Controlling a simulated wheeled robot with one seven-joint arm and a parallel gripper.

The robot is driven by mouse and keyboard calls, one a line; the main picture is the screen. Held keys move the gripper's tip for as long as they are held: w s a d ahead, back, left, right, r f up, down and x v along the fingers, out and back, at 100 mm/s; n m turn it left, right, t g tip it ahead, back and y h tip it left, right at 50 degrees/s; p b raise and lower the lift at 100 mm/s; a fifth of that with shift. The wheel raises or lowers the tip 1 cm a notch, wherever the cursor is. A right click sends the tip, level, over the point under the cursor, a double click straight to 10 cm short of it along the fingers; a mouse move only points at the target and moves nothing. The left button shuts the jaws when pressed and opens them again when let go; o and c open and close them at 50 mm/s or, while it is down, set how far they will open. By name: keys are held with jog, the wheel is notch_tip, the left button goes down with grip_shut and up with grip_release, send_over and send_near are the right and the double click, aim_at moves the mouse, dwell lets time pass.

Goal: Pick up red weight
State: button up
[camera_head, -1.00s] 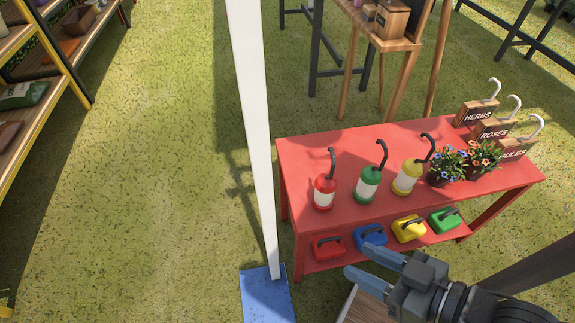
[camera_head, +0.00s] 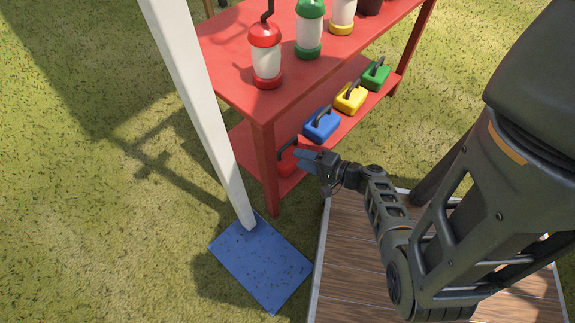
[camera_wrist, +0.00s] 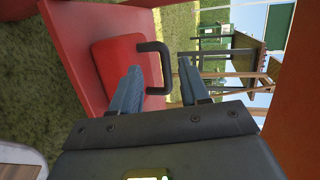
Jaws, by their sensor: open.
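The red weight (camera_head: 286,166) sits on the lower shelf of the red table, at its near left end. It is a red block with a black loop handle, partly hidden by my gripper (camera_head: 301,157) in the head view. In the wrist view the red weight (camera_wrist: 112,70) lies just ahead, turned sideways by the camera's tilt. My gripper (camera_wrist: 160,66) is open there, with its two blue-grey fingers on either side of the black handle (camera_wrist: 166,66). I cannot tell whether a finger touches the handle.
Blue (camera_head: 321,124), yellow (camera_head: 350,97) and green (camera_head: 376,74) weights stand in a row along the lower shelf (camera_head: 246,147). A table leg (camera_head: 267,170) and a white post (camera_head: 205,110) on a blue base (camera_head: 258,262) stand close left. The tabletop (camera_head: 225,60) hangs above, carrying lantern-like feeders.

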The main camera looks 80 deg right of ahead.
aim_at(287, 144)
jog(key=shift+m+t+h, duration=0.3)
jog(key=shift+m+h, duration=0.2)
jog(key=shift+h, duration=0.1)
jog(key=w+d+b, duration=0.1)
jog(key=w, duration=0.1)
jog(key=w+d+f+b, duration=0.1)
jog(key=w+d, duration=0.1)
jog(key=w+d+f, duration=0.1)
jog(key=w+d, duration=0.1)
jog(key=shift+w+d+b, duration=0.25)
jog(key=shift+b, duration=0.15)
grip_shut()
dwell(0.7)
jog(key=shift+r, duration=0.1)
